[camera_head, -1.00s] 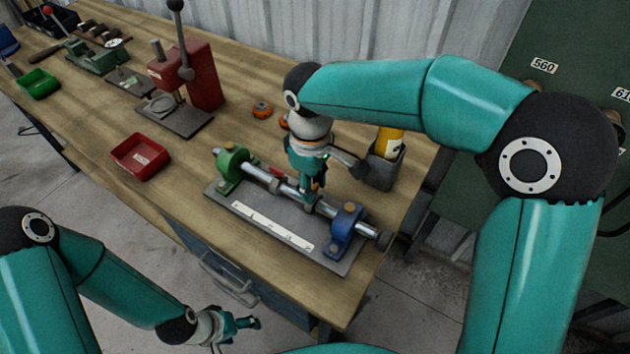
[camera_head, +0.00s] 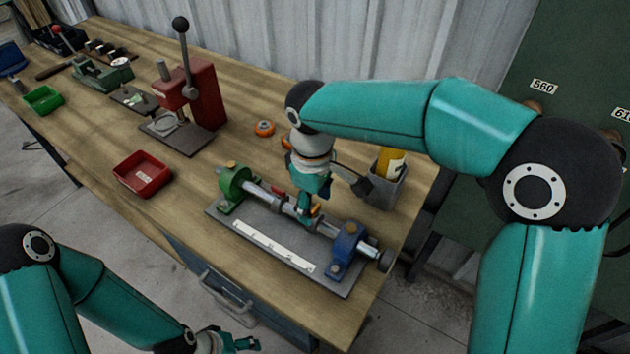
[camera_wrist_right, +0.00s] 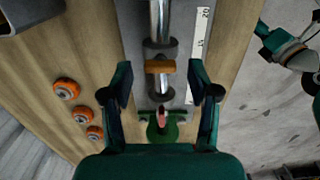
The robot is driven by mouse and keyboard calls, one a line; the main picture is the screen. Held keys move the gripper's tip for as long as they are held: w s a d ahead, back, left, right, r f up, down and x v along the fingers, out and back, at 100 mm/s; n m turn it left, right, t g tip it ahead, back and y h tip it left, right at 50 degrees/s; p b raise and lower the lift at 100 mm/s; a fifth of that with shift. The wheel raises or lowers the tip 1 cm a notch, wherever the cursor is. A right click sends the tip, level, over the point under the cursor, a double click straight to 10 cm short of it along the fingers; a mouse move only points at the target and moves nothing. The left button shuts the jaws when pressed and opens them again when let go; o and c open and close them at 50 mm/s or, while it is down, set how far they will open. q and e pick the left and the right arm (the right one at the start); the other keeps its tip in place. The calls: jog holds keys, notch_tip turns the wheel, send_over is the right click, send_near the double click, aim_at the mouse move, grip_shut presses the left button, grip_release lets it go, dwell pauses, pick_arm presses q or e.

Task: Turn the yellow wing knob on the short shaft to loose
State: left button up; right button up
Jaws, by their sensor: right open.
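The yellow wing knob (camera_wrist_right: 160,66) sits on a collar around the steel shaft (camera_wrist_right: 159,18) in the right wrist view. In the head view only a bit of the knob (camera_head: 315,210) shows beside my right gripper's fingers. My right gripper (camera_head: 304,208) points down at the shaft. In the wrist view its open fingers (camera_wrist_right: 160,82) are on either side of the knob's line, with gaps left and right and nothing held. My left gripper (camera_head: 243,343) is far from the shaft, at the bottom edge; its jaw opening is unclear.
The shaft runs between a green support (camera_head: 234,181) and a blue support (camera_head: 344,248) on a grey plate with a white scale (camera_head: 272,247). A red knob (camera_wrist_right: 162,116) is near the green support.

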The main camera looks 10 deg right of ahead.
aim_at(314, 208)
notch_tip(314, 208, up, 11)
dwell(0.4)
dwell(0.4)
